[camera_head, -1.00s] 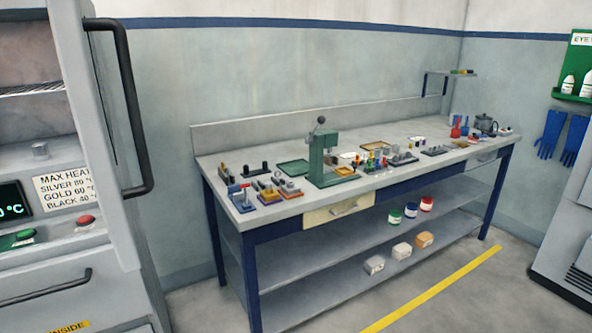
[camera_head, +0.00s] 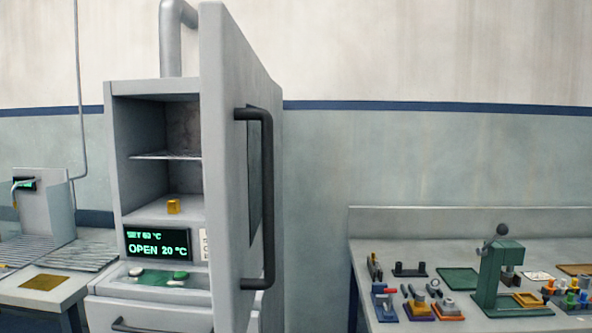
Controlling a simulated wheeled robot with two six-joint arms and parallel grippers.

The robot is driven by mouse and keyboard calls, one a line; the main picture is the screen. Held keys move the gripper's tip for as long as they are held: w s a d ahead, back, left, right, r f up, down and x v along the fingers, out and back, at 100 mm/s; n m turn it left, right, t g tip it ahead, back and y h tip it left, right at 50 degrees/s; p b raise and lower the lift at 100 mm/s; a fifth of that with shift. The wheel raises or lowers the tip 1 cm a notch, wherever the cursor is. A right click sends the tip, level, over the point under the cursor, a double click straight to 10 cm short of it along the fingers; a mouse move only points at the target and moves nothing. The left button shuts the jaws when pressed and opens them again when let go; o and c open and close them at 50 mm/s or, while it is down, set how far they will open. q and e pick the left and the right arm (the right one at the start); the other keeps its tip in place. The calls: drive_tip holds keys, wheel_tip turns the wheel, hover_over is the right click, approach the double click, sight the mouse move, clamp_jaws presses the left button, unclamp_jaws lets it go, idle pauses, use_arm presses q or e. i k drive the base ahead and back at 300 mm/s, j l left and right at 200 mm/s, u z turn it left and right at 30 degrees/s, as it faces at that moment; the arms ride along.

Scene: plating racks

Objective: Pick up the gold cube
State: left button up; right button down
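A small gold cube (camera_head: 173,206) sits on the floor of the open oven chamber, near its front edge. It stands below a wire shelf (camera_head: 166,155) and above the green display. The oven door (camera_head: 226,150) stands open to the right of the chamber, with a black bar handle (camera_head: 268,200). Neither of my grippers shows in the head view.
The display (camera_head: 157,244) reads "SET 60 °C" and "OPEN 20 °C". A workbench (camera_head: 352,222) with a green press (camera_head: 500,270) and several small tools stands at the right. A counter with a gold-coloured plate (camera_head: 45,282) is at the left.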

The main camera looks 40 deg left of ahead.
sight(173, 206)
drive_tip(key=l+u, duration=0.1)
drive_tip(key=u, duration=0.3)
drive_tip(key=i+l+u, duration=0.1)
drive_tip(key=u, duration=0.25)
drive_tip(key=l+u, duration=0.15)
drive_tip(key=u, duration=0.25)
drive_tip(key=l+u, duration=0.1)
drive_tip(key=u, duration=0.3)
drive_tip(key=i+j+z, duration=0.15)
drive_tip(key=j+z, duration=0.15)
drive_tip(key=j, duration=0.15)
